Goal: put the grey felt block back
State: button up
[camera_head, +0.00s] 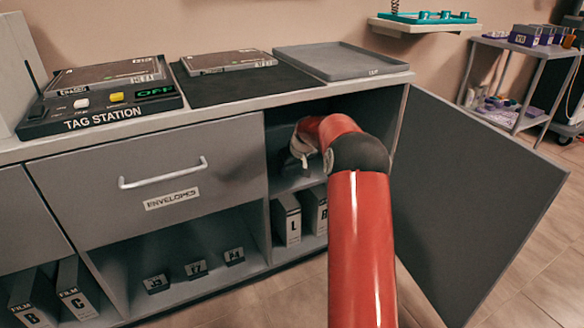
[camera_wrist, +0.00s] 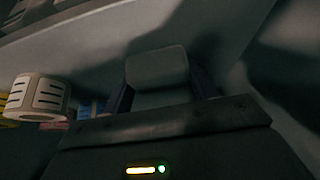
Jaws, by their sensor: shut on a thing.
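The grey felt block (camera_wrist: 157,66) shows in the wrist view between the two dark fingers of my gripper (camera_wrist: 160,82). My gripper is shut on it. In the head view my red arm reaches into the upper compartment of the open cabinet (camera_head: 278,118), and the wrist end shows near the compartment's left side. The block cannot be made out in the head view. Whether it touches a surface inside the dark compartment cannot be told.
The cabinet door (camera_head: 475,190) stands open to the right. In the wrist view a white roll (camera_wrist: 38,97) lies left of my gripper. Binders (camera_head: 288,218) stand on the shelf below. A grey tray (camera_head: 340,62) and the tag station (camera_head: 100,98) sit on the countertop.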

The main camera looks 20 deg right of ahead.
jog(key=shift+f, duration=0.1)
jog(key=o, duration=0.9)
